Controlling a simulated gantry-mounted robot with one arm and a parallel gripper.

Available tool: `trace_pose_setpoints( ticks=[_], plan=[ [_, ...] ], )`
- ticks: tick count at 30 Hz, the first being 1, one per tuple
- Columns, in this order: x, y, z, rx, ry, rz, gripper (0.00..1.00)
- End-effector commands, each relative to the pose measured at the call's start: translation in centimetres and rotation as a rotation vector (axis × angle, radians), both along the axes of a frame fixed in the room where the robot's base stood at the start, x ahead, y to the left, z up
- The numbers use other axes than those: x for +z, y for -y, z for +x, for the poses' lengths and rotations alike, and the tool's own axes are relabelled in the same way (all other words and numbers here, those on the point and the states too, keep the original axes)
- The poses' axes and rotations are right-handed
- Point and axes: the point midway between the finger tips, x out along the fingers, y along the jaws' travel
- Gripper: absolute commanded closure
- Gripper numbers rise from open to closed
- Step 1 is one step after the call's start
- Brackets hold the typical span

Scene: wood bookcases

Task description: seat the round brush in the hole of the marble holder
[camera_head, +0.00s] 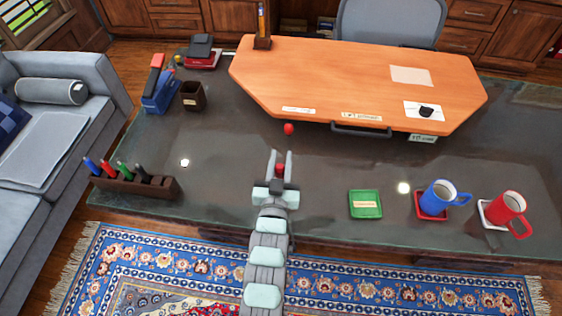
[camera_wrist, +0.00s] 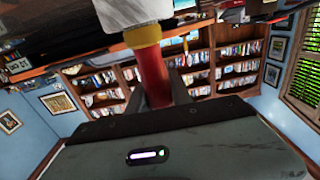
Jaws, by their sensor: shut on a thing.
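My gripper (camera_head: 280,157) is above the dark desk, near the middle of its front part. It is shut on a red thing (camera_head: 280,170) that shows between the fingers. In the wrist view this looks like the round brush (camera_wrist: 153,75), with a red shaft, a yellow band and a wide whitish part at the top edge of the picture. The fingers partly hide it, and its far end is cut off. I cannot pick out the marble holder with certainty in either view.
A small red rounded thing (camera_head: 289,128) shows just beyond my gripper. A wooden marker rack (camera_head: 135,187) is left, with a dark cup (camera_head: 193,96) behind. A green tray (camera_head: 365,204), blue mug (camera_head: 438,199) and red mug (camera_head: 506,211) are right. An orange wooden top (camera_head: 350,75) lies behind.

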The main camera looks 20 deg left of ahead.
Motion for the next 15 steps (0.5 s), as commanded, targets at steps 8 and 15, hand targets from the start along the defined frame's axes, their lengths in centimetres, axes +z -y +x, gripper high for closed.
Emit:
trace_pose_setpoints(
  ticks=[8,15],
  plan=[
    [-0.30,0.01,0.00,0.000,0.002,0.001,1.00],
    [-0.67,0.01,0.00,0.000,0.001,0.000,0.66]
  ],
)
